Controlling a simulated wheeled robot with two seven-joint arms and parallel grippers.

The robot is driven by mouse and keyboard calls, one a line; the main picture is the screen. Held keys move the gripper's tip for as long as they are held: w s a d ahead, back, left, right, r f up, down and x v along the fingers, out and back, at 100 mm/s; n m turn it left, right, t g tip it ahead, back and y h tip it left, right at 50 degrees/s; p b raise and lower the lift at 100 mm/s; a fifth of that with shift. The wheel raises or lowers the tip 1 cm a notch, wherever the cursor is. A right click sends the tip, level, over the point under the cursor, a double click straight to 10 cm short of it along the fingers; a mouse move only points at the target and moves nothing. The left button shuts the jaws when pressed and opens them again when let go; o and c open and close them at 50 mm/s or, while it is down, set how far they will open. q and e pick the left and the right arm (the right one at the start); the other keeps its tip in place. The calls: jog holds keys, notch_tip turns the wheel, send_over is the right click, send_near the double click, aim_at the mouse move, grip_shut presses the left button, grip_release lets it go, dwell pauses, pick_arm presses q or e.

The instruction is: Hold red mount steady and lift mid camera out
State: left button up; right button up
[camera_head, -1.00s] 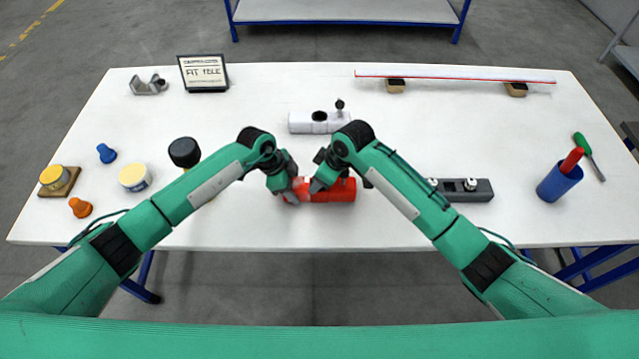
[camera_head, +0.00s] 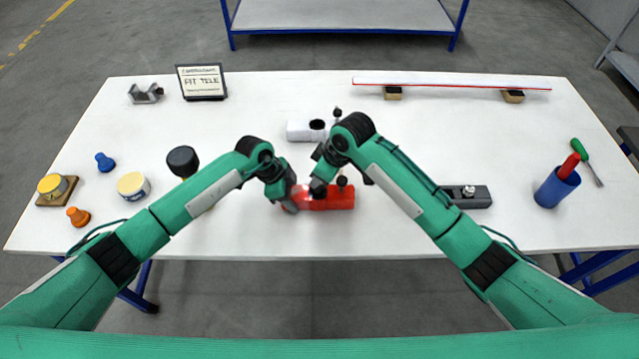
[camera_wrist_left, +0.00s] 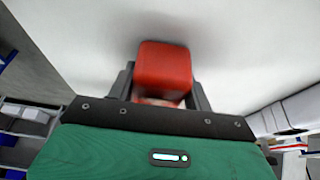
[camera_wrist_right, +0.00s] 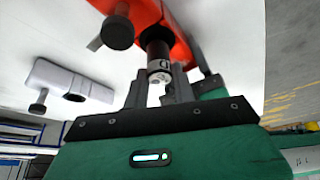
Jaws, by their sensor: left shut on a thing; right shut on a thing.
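The red mount (camera_head: 335,198) lies on the white table in front of me, with a black knob on top. My left gripper (camera_head: 290,203) is shut on the mount's left end; in the left wrist view the red end (camera_wrist_left: 163,68) sits between its fingers. My right gripper (camera_head: 318,186) is above the mount. In the right wrist view, its fingers (camera_wrist_right: 158,88) are shut on the mid camera (camera_wrist_right: 157,55), a dark cylinder with a pale, silvery end. The camera's far end meets or overlaps the red mount; I cannot tell whether it is still seated.
A white mount (camera_head: 303,131) with a dark hole and a knob lies behind. A dark grey block (camera_head: 480,197) with a silvery piece is partly behind my right arm. A blue cup (camera_head: 556,188) stands at right. A long pale bar (camera_head: 450,82) rests on blocks at the back.

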notch_tip(320, 180, up, 6)
jog(key=shift+f, duration=0.1)
pick_arm(q)
jog(key=o, duration=1.2)
jog(key=shift+c, duration=0.2)
jog(key=v, duration=1.2)
jog(key=shift+a+f, duration=0.1)
pick_arm(e)
jog(key=shift+s+f, duration=0.1)
